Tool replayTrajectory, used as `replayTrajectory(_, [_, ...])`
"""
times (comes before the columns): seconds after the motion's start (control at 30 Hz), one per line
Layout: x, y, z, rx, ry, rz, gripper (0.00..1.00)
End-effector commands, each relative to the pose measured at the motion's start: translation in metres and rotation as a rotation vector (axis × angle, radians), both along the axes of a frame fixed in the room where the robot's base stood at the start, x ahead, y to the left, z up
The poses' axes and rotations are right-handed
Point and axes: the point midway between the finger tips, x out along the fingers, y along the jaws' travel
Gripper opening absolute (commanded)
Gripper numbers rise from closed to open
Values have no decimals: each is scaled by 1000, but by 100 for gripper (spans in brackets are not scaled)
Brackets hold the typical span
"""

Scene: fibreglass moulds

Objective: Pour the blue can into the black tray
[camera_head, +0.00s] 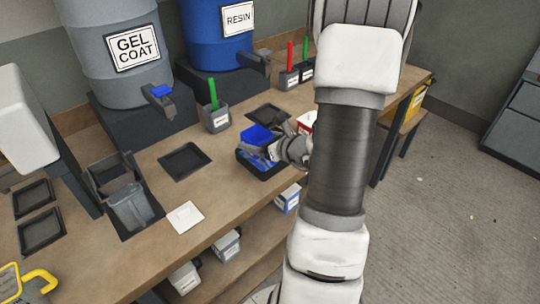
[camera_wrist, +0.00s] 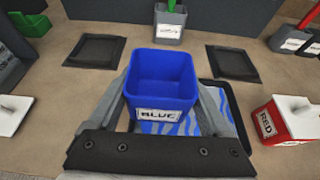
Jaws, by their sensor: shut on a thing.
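The blue can (camera_wrist: 160,84), a square open-topped tub with a "BLUE" label, is held between the fingers of my gripper (camera_wrist: 163,100) in the wrist view. It looks roughly upright above the black tray (camera_wrist: 234,110). In the head view the blue can (camera_head: 256,134) shows over the black tray (camera_head: 262,174), and my gripper (camera_head: 272,150) reaches in from the right. Wavy blue streaks on a pale ground show inside the tray, partly hidden by the can and fingers. The inside of the can looks plain blue; I cannot tell its contents.
A red can (camera_wrist: 274,122) stands close right of the tray. Empty black mats (camera_wrist: 96,50) lie on the bench (camera_head: 150,160). Grey pots with green (camera_head: 216,116) and red (camera_head: 289,74) handles stand behind. Gel coat (camera_head: 115,50) and resin (camera_head: 218,35) drums stand at the back.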

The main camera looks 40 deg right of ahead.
Motion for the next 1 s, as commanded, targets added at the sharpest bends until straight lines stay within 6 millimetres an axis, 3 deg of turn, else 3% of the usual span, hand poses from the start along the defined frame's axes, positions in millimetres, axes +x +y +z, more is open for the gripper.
replayTrajectory(0.27, [0,0,3,0,-1,0,14])
replayTrajectory(0.7, [0,0,41,-1,0,0,14])
replayTrajectory(1.0, [0,0,40,1,0,1,14])
